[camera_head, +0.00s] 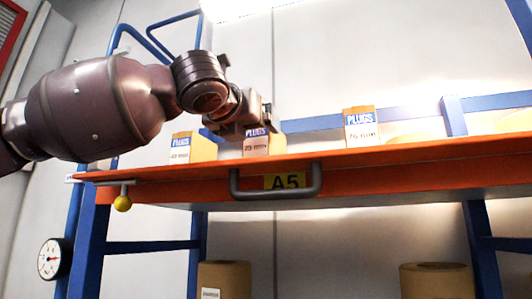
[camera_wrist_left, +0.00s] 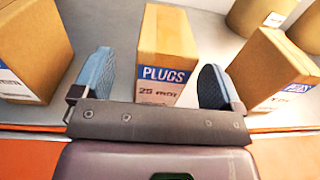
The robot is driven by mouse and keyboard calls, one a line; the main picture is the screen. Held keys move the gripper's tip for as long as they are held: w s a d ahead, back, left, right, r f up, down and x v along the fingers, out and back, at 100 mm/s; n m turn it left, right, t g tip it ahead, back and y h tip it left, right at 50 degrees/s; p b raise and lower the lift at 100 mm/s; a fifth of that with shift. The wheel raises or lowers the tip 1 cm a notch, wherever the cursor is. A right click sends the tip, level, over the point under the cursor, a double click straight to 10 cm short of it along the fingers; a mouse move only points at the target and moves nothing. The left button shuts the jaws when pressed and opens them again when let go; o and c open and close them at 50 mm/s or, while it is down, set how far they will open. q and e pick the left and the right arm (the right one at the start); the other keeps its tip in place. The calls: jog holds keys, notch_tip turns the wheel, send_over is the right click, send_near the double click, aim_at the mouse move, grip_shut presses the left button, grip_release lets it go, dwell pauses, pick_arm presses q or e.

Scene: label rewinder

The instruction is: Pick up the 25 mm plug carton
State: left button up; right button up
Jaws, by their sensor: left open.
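The 25 mm plug carton (camera_wrist_left: 167,45) is a tan box with a blue PLUGS band, and its label reads 25 mm in the left wrist view. It stands between the two blue finger pads of my open left gripper (camera_wrist_left: 155,85), with a gap visible on each side. In the head view my left gripper (camera_head: 256,118) is at the middle carton (camera_head: 257,146) on the orange-edged shelf and hides part of it. My right gripper is not in view.
Similar cartons stand to the left (camera_head: 192,148) and right (camera_head: 361,127) on the shelf (camera_head: 400,156). A grey handle (camera_head: 275,194) and yellow A5 label are on its front edge. Tan rolls (camera_wrist_left: 262,14) stand at the wrist view's upper right.

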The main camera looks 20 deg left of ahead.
pick_arm(q)
jog(key=w, duration=0.3)
jog(key=w+d+p, duration=0.1)
jog(key=shift+w+r, duration=0.2)
jog(key=shift+r, duration=0.2)
jog(key=shift+w, duration=0.3)
jog(key=shift+s, duration=0.1)
jog(key=c, duration=1.2)
